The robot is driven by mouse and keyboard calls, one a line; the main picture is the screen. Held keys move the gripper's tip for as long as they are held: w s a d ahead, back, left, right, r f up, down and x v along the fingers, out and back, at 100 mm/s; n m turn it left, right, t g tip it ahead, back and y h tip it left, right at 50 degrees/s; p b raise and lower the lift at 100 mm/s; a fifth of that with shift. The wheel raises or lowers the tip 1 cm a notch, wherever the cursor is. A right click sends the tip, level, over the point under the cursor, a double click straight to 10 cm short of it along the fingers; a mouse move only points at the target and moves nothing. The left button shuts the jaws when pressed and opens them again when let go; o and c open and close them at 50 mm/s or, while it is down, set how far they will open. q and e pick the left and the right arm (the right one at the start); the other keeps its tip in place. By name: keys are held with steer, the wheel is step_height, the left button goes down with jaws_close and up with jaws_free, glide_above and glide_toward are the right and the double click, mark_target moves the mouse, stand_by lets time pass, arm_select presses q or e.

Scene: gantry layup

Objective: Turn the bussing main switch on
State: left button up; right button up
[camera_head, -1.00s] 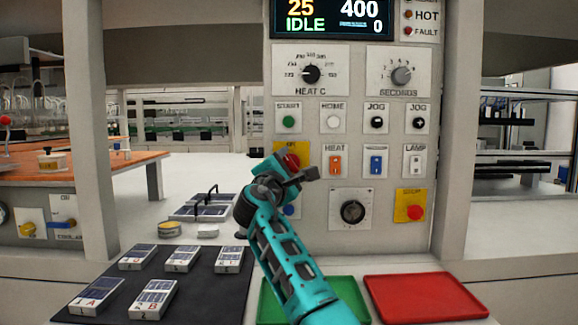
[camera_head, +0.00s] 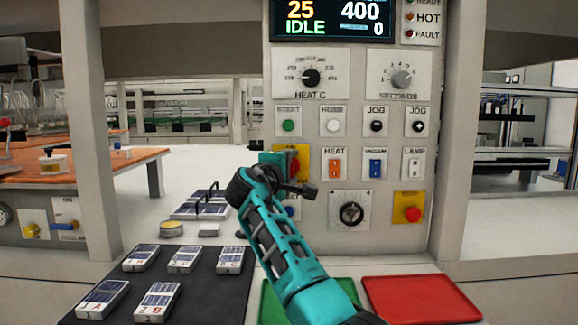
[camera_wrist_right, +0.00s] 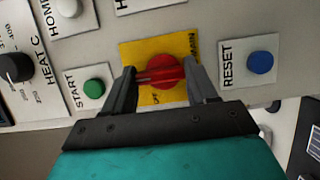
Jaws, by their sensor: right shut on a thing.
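The main switch is a red rotary knob (camera_wrist_right: 160,72) on a yellow plate (camera_wrist_right: 185,48), seen in the right wrist view. In the head view the yellow plate (camera_head: 303,168) is partly covered by my right gripper (camera_head: 302,178). In the right wrist view my right gripper (camera_wrist_right: 163,84) has a finger on each side of the red knob and is shut on it. My left gripper is not in view.
A green START button (camera_wrist_right: 94,88) and a blue RESET button (camera_wrist_right: 260,62) flank the switch. HEAT (camera_head: 335,167), VACUUM (camera_head: 376,167) and LAMP (camera_head: 414,166) switches are to its right. Green (camera_head: 352,287) and red (camera_head: 420,300) trays lie below. The display (camera_head: 330,18) reads IDLE.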

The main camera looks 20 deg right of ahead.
stand_by(0.4)
steer(key=o, duration=1.1)
steer(key=shift+c, duration=0.2)
steer(key=v, duration=1.3)
steer(key=shift+r, duration=0.1)
